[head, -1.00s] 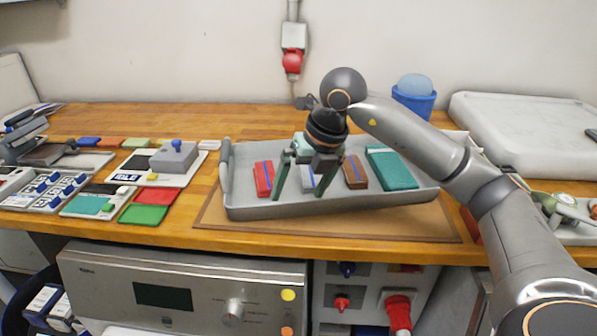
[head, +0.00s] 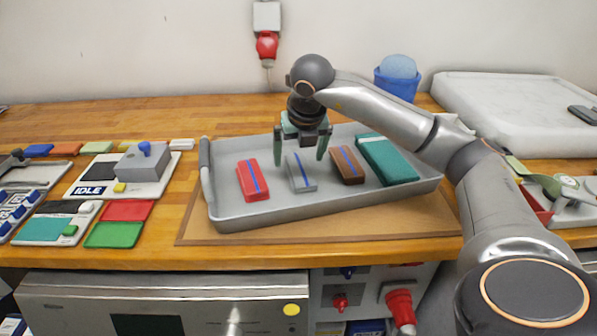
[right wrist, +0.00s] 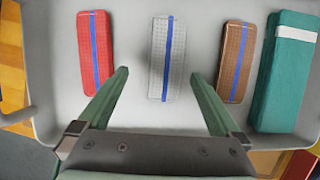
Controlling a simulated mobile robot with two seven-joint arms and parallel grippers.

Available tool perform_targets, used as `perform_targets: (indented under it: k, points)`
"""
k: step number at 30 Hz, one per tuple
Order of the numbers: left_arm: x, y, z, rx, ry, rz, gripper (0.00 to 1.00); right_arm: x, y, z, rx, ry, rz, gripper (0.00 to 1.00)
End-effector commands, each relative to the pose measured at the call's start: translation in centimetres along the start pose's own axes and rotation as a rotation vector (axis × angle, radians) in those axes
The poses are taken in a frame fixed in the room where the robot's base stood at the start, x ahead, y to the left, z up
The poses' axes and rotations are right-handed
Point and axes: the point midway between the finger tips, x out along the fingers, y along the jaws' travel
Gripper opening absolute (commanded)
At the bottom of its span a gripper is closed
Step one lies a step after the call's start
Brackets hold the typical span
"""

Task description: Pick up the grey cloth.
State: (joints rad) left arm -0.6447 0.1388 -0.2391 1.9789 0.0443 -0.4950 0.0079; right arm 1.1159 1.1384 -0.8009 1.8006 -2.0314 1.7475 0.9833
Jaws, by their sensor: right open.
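The grey cloth (head: 301,173) is a folded block with a blue stripe, lying in the grey tray (head: 240,213) between a red and a brown folded cloth. It also shows in the right wrist view (right wrist: 158,62), ahead of and between the fingertips. My right gripper (head: 301,156) is open and empty above the tray, with its green fingers (right wrist: 162,74) pointing at the grey cloth from either side. Whether the fingertips reach down to the cloth's height is hard to tell. My left gripper is not in view.
In the tray, a red cloth (head: 252,180) lies left, a brown cloth (head: 346,165) right, and a teal folded item (head: 386,159) further right. A blue bucket (head: 397,82) stands behind. A panel with a grey box (head: 142,163) lies left of the tray.

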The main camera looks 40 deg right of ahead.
Motion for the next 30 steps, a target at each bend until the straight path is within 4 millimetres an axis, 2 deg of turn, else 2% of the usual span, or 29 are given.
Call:
perform_targets:
  k: [9, 19, 30]
  points:
    - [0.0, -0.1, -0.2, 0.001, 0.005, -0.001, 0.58, 4.3, -0.6, 0.4, 0.000, 0.002, -0.001, 1.00]
    - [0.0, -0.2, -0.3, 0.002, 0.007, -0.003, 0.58, 5.0, -0.6, 0.5, -0.001, 0.000, 0.000, 0.99]
    - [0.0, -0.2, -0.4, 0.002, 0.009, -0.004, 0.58, 4.9, -0.5, 0.5, -0.001, 0.000, 0.000, 0.57]
